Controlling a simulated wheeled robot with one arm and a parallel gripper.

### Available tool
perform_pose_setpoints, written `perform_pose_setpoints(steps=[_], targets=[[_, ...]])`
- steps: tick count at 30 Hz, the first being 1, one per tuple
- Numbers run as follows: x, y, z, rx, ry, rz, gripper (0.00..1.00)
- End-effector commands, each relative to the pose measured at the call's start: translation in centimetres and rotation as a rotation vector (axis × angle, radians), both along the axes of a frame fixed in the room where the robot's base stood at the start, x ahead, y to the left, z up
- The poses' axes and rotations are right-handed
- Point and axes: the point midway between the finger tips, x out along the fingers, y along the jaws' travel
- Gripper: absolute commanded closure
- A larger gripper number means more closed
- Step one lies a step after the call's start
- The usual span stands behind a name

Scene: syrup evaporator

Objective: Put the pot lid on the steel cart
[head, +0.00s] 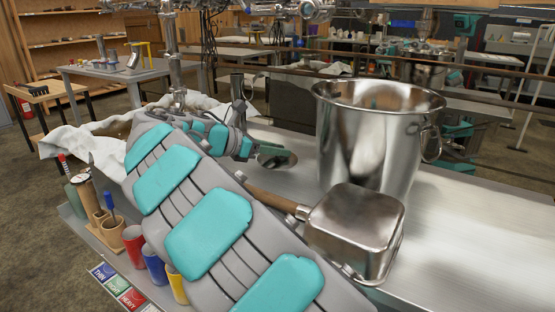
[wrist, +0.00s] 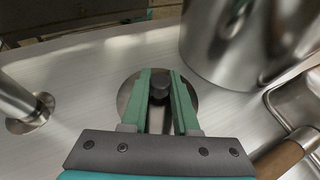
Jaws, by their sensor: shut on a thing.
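My gripper (wrist: 160,85) is shut on the dark knob of the pot lid, a small round steel disc (wrist: 189,98) in the wrist view. The fingers stand on either side of the knob. I cannot tell whether this top belongs to the steel cart; no other surface is clearly that cart.
A tall steel pot (head: 365,140) stands close right of my gripper. A square steel scoop (head: 355,225) with a wooden handle lies in front of it. A metal pipe (wrist: 18,105) rises at left in the wrist view. The steel top is clear at right.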

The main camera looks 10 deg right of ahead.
Motion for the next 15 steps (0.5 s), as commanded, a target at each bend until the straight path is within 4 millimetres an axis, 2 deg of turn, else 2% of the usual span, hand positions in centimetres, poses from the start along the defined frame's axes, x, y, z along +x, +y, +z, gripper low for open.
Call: perform_pose_setpoints(steps=[5,11,12,15], targets=[[-0.1,-0.1,-2.5,-0.003,0.004,-0.004,1.0],[-0.1,0.0,-2.7,0.0,0.001,-0.002,1.0],[-0.1,0.0,-2.7,0.0,0.001,-0.002,0.7],[-0.1,0.0,-2.7,0.0,0.001,-0.002,0.58]])
